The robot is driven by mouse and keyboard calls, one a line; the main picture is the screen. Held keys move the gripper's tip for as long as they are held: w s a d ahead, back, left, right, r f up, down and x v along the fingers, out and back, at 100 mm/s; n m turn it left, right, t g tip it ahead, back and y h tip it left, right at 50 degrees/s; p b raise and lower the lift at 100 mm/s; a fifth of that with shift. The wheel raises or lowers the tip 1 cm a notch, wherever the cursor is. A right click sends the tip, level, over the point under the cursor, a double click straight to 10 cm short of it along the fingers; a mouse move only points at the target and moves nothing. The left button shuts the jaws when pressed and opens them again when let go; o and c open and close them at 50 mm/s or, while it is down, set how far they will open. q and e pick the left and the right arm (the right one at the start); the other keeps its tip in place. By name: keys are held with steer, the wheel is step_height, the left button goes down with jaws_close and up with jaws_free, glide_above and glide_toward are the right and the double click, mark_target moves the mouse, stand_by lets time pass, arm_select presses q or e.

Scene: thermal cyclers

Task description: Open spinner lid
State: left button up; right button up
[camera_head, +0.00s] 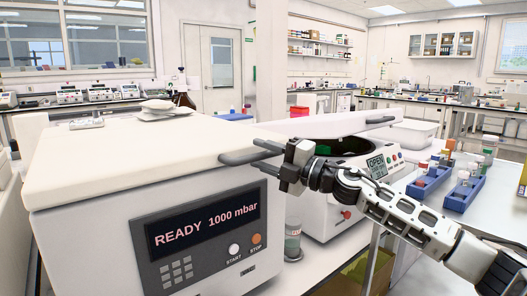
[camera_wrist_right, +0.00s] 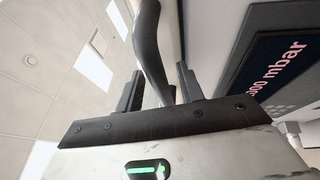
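The large white machine (camera_head: 110,240) in front has a display reading "READY 1000 mbar" (camera_head: 205,226). Its pale lid (camera_head: 130,150) lies flat and looks shut. A dark bar handle (camera_head: 238,158) sticks out at the lid's front right. My right gripper (camera_head: 276,166) is at this handle. In the right wrist view, the handle (camera_wrist_right: 150,45) runs between the two fingers (camera_wrist_right: 160,88), with gaps beside it, so the gripper looks open around it. The display (camera_wrist_right: 272,68) shows at the right there. My left gripper is not in view.
A second white machine (camera_head: 320,215) stands close behind, its lid (camera_head: 330,125) above a dark round opening; its screen reads "OPEN" (camera_head: 376,166). A jar (camera_head: 292,240) stands between the machines. Blue racks (camera_head: 465,192) stand on the right bench. A brown bottle (camera_head: 181,90) stands behind the front lid.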

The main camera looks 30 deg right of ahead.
jaws_close()
